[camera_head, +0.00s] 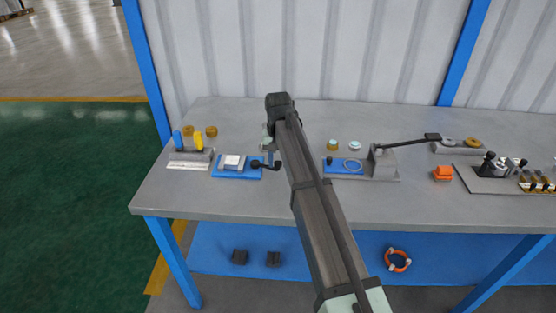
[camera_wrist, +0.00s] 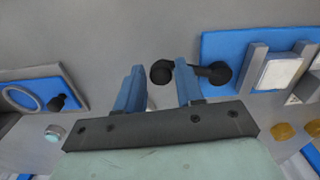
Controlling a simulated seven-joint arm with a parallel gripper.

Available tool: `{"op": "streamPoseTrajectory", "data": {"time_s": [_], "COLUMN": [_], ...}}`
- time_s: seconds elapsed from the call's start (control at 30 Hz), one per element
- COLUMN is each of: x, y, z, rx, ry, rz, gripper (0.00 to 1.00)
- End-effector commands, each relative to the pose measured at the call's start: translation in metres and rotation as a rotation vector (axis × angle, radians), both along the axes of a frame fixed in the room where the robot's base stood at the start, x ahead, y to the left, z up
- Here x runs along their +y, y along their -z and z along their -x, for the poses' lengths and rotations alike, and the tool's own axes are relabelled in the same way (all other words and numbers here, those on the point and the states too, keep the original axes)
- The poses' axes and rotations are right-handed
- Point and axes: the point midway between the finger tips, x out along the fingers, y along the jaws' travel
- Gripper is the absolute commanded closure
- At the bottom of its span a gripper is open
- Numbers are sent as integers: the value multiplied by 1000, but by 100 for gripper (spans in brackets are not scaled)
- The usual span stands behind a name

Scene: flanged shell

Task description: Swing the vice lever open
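The vice (camera_head: 237,166) is a blue plate with grey jaws around a white block, on the bench left of my arm; it also shows at the upper right of the wrist view (camera_wrist: 213,48). Its black lever (camera_wrist: 200,70) runs from a round pivot on the plate to a ball knob (camera_wrist: 161,73) beyond the plate's edge. In the head view the lever (camera_head: 266,164) points right. My gripper (camera_wrist: 160,66) is open, with two blue fingers. The knob appears between the fingertips, and the right finger overlaps the lever. Contact and height cannot be told. My arm hides the fingers in the head view.
To the right, a blue plate with a ring (camera_head: 346,166) stands beside a grey block with a long black handle (camera_head: 408,141). An orange block (camera_head: 443,174) lies farther right. A fixture with blue and yellow pieces (camera_head: 190,153) stands left of the vice. The front bench strip is clear.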

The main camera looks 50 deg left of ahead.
Motion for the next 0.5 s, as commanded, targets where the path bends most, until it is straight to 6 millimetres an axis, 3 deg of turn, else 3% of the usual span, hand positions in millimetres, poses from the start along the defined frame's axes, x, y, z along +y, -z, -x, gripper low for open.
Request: {"op": "streamPoseTrajectory", "data": {"time_s": [0.37, 0.5], "x": [0, 0], "y": [0, 0], "z": [0, 0], "rx": [0, 0], "ry": [0, 0], "rz": [0, 0], "gripper": [100, 100]}}
